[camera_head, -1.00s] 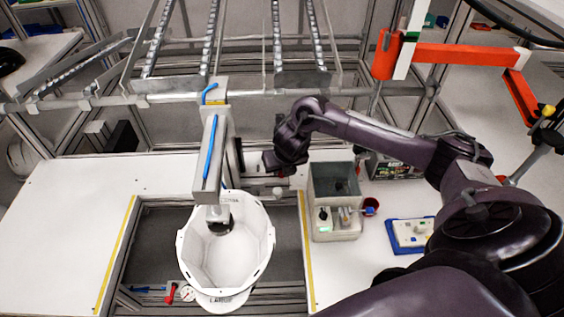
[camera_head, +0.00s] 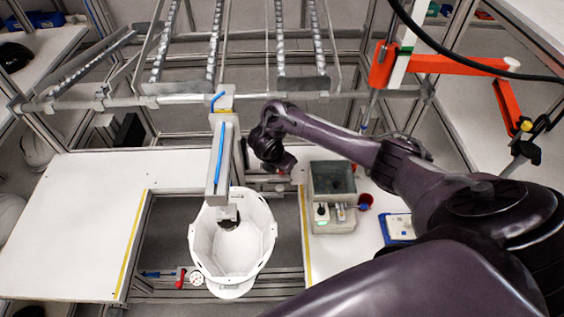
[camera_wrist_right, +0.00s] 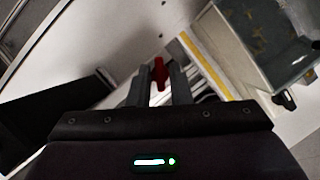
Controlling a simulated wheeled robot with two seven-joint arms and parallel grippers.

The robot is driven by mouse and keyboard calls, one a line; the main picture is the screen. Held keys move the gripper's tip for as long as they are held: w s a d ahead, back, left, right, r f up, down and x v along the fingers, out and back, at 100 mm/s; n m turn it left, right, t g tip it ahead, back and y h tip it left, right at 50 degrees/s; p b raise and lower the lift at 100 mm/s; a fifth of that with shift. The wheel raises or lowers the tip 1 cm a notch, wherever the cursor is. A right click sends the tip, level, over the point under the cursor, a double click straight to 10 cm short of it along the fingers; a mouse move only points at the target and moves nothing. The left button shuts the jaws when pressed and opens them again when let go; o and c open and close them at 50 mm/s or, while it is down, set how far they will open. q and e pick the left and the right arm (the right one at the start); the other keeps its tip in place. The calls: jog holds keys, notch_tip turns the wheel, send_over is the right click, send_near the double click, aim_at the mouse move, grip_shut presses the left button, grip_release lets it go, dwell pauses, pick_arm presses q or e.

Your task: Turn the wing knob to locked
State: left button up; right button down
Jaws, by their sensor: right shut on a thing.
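A red part, apparently the wing knob (camera_wrist_right: 159,70), shows between the fingertips of my right gripper (camera_wrist_right: 159,78) in the wrist view. The fingers are shut on it; they hide much of it, and its locked mark cannot be read. In the head view my right gripper (camera_head: 279,166) reaches down behind the fixture, right of the upright post, and the knob is hidden there. A white helmet shell (camera_head: 232,258) sits open side up in the fixture, under the arm of the post (camera_head: 218,165). My left gripper is not in view.
A grey box station (camera_head: 333,205) with a small red cup (camera_head: 365,201) stands right of the fixture, close to my right arm. A blue tray (camera_head: 388,233) lies farther right. The white table on the left (camera_head: 75,215) is clear. A roller rack (camera_head: 215,90) stands behind.

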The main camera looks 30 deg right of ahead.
jog(key=shift+w+r+m+g, duration=0.15)
jog(key=shift+m+g, duration=0.15)
jog(key=shift+m, duration=0.6)
jog(key=c, duration=1.3)
grip_release()
jog(key=shift+c, duration=0.2)
